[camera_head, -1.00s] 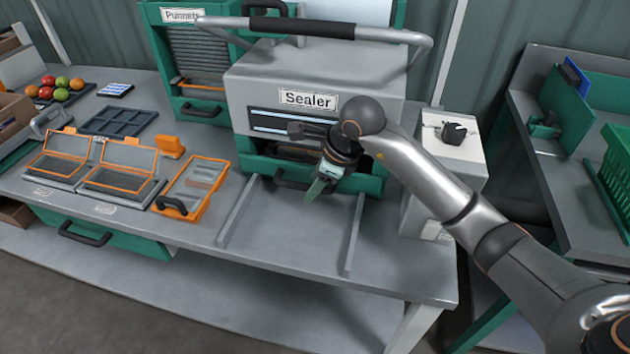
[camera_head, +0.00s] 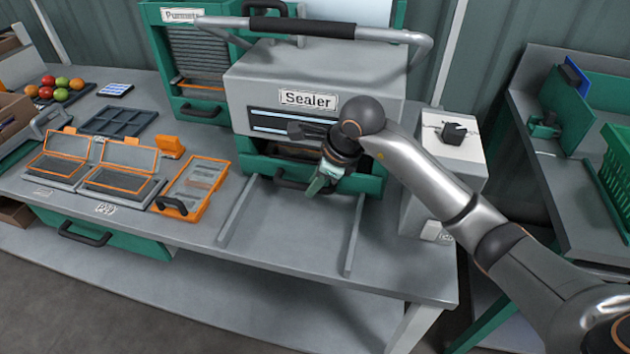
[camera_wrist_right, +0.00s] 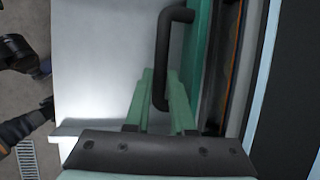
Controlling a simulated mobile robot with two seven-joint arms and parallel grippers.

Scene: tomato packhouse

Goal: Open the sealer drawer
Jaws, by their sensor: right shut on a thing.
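The grey sealer (camera_head: 310,75) stands on the bench with a "Sealer" label on its front. Below it is the green sealer drawer (camera_head: 348,184) with a dark bar handle (camera_head: 285,182), which also shows upright in the right wrist view (camera_wrist_right: 163,60). My right gripper (camera_head: 314,188) is at the right part of this handle, its green fingers shut on it. In the wrist view the fingers (camera_wrist_right: 165,95) reach the handle's lower part. A narrow dark gap with an orange strip shows behind the green front. My left gripper is not in view.
Two low rails (camera_head: 352,235) run forward on the bench (camera_head: 290,235), with clear surface between them. An orange-rimmed tray (camera_head: 190,190) lies to the left, near hinged orange frames (camera_head: 118,170). A white box with a dark knob (camera_head: 453,133) stands right of the sealer.

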